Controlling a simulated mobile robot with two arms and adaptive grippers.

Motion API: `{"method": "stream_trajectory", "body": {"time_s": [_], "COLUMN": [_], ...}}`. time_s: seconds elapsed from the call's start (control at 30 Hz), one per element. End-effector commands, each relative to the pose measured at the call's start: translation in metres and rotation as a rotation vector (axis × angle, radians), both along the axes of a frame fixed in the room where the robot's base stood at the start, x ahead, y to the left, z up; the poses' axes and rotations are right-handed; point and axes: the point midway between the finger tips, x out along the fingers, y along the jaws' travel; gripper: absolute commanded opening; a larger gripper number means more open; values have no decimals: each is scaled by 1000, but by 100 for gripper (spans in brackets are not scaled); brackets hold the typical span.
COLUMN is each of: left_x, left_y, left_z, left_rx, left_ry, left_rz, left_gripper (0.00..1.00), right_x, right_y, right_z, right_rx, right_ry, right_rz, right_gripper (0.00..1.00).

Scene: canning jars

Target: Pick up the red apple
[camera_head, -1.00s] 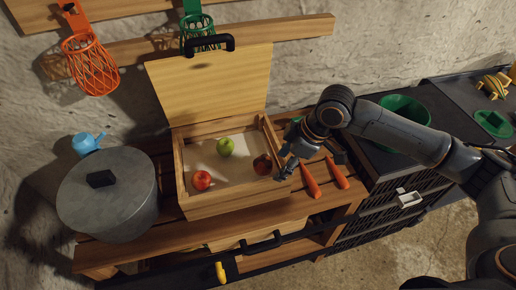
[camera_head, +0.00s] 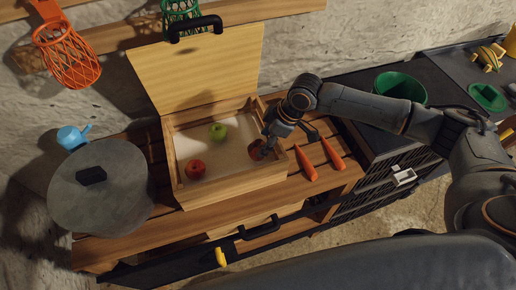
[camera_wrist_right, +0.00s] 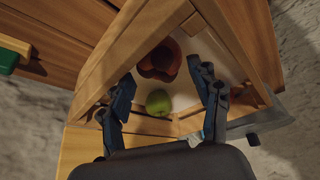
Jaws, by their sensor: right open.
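In the head view, a bright red apple (camera_head: 195,168) lies in the front left of an open wooden box (camera_head: 235,186). A darker red apple (camera_head: 256,152) lies at the box's right side, partly hidden by my right gripper (camera_head: 265,143). A green apple (camera_head: 219,131) lies at the back. In the wrist view, my right gripper (camera_wrist_right: 160,74) is open, its fingers spread on either side of the green apple (camera_wrist_right: 158,102) and below a dark red apple (camera_wrist_right: 160,58) in the picture. The jaws look empty. My left gripper is not in view.
The box's raised lid (camera_head: 200,68) stands behind it. A grey lidded pot (camera_head: 100,190) stands to the left, with a blue watering can (camera_head: 73,137) behind. Two carrots (camera_head: 306,163) lie right of the box. A green bin (camera_head: 400,87) is farther right.

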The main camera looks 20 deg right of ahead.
Motion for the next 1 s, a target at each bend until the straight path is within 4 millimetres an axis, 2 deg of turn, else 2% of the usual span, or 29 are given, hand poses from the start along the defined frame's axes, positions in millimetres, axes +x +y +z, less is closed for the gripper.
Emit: {"method": "stream_trajectory", "body": {"time_s": [0.1,0.3,0.5,0.53,0.6,0.63,1.0], "left_x": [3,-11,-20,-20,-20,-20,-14], "left_y": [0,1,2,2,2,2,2], "left_z": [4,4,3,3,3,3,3], "left_rx": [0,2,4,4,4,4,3], "left_ry": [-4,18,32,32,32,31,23], "left_rz": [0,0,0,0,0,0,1], "left_gripper": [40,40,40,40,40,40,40], "right_x": [2,6,6,6,6,6,7], "right_y": [8,14,14,14,14,14,14], "right_z": [-19,-36,-37,-37,-37,-37,-35], "right_rx": [1,0,0,0,0,0,1], "right_ry": [4,0,0,0,0,0,-1], "right_rz": [2,1,1,1,1,1,1], "right_gripper": [62,62,62,60,46,45,45]}}
